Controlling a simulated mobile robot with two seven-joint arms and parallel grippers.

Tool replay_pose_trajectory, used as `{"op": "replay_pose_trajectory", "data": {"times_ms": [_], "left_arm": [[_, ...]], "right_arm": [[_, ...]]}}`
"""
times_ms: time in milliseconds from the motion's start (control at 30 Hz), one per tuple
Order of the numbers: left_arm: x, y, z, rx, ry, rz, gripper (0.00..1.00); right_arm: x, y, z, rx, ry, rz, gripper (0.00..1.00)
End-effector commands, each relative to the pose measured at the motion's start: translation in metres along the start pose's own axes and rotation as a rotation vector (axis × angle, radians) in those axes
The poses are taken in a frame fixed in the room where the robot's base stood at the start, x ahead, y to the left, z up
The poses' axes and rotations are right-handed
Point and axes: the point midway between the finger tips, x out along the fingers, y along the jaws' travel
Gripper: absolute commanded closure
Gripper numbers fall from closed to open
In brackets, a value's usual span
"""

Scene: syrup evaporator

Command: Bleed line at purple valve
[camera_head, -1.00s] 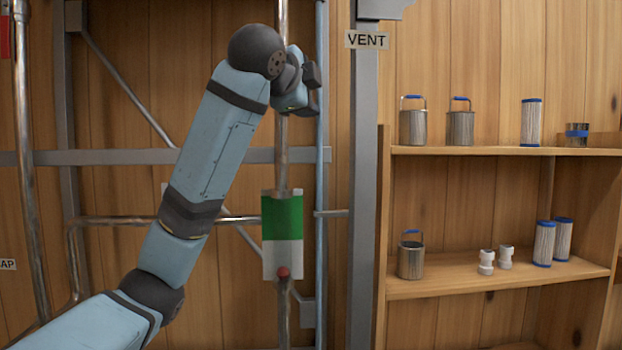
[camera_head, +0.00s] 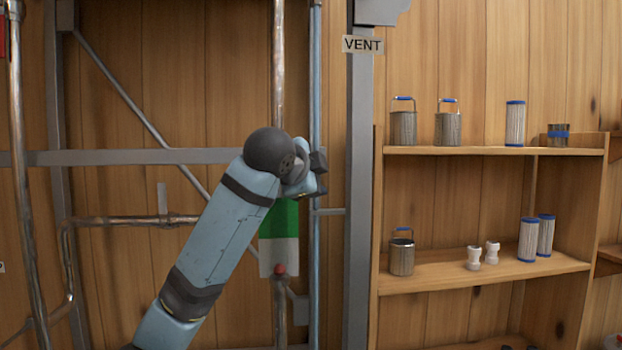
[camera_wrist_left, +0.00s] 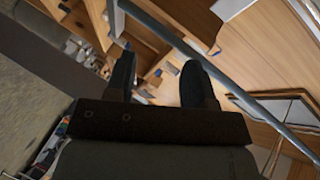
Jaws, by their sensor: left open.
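No purple valve shows in either view. In the head view my left gripper (camera_head: 318,174) is beside the upright pipes, just above and right of a green-and-white panel (camera_head: 279,240). My left wrist covers the top of that panel. A small red knob (camera_head: 279,269) sits at the panel's lower edge. In the left wrist view the two dark fingers (camera_wrist_left: 160,85) are apart with nothing between them. A thin blue-grey pipe (camera_wrist_left: 190,52) runs diagonally past the fingertips. My right gripper is in neither view.
A grey post (camera_head: 360,200) with a VENT sign (camera_head: 362,44) stands right of my left gripper. A wooden shelf (camera_head: 480,151) holds metal cans and filters. A horizontal grey beam (camera_head: 120,157) and a metal pipe (camera_head: 135,219) cross the left side.

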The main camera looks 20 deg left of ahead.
Motion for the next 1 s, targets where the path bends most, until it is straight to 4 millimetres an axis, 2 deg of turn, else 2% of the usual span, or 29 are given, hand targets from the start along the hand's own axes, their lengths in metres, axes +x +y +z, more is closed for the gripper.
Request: {"op": "replay_pose_trajectory", "data": {"times_ms": [500,567,667,767,867,900,1000], "left_arm": [[0.000,0.000,0.000,0.000,0.000,0.000,0.51],[0.005,0.012,0.003,-0.009,-0.002,0.015,0.51],[0.017,0.046,0.010,-0.044,-0.008,0.055,0.51],[0.029,0.095,0.021,-0.095,-0.019,0.110,0.51],[0.038,0.152,0.036,-0.164,-0.039,0.174,0.51],[0.040,0.177,0.043,-0.194,-0.049,0.200,0.51],[0.040,0.238,0.060,-0.274,-0.080,0.266,0.51]], "right_arm": [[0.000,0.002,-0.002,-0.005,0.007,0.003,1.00],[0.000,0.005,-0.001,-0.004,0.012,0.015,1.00],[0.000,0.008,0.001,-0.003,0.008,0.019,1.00],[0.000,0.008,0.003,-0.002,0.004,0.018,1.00],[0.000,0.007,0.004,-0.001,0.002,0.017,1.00],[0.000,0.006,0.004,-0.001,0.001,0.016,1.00],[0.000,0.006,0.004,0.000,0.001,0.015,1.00]]}}
